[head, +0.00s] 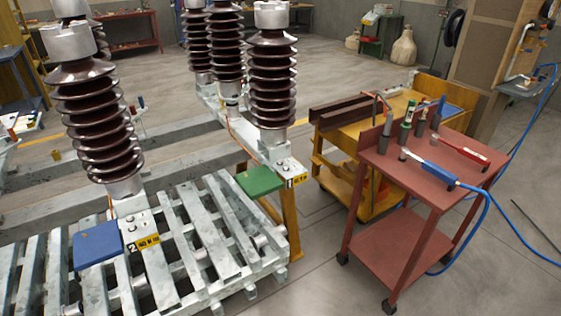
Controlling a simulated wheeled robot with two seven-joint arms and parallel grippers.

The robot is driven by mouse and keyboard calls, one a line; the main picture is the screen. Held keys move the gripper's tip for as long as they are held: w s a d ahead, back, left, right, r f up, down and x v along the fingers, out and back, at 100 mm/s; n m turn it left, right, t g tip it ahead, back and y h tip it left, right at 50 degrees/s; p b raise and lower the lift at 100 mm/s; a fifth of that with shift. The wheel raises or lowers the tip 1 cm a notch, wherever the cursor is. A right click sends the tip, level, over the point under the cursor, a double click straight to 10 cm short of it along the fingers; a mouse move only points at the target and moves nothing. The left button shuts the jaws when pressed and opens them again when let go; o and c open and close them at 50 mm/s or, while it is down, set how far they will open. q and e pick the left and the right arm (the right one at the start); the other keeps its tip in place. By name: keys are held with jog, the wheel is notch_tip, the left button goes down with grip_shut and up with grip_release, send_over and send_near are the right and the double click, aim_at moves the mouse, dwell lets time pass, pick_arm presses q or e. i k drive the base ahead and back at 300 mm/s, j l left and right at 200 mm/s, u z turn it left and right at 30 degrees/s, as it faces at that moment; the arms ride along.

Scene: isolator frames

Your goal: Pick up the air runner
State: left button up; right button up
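A blue tool with a silver tip and a blue hose at its end, which looks like the air runner (431,169), lies on the top of the red cart (385,167) at the right. The tool's tip points left and its hose end lies near the cart's front right edge. Neither of my grippers is in the head view. Nothing is seen touching the tool.
A red-handled tool (466,151) and several small upright tools stand or lie on the cart top. The blue hose (485,215) hangs off its right side. A yellow cart (345,135) stands behind it. Brown ribbed insulators (272,85) on grey frames fill the left. Floor in front is clear.

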aim_at(440, 173)
jog(key=i+l+u, duration=0.4)
jog(key=l, duration=0.4)
jog(key=l+u, duration=0.45)
jog(key=l, duration=0.3)
jog(key=i+l+u, duration=0.1)
jog(key=l+u, duration=0.3)
jog(key=l, duration=0.55)
jog(key=k+l+u, duration=0.1)
jog(key=l+u, duration=0.3)
jog(key=l, duration=0.45)
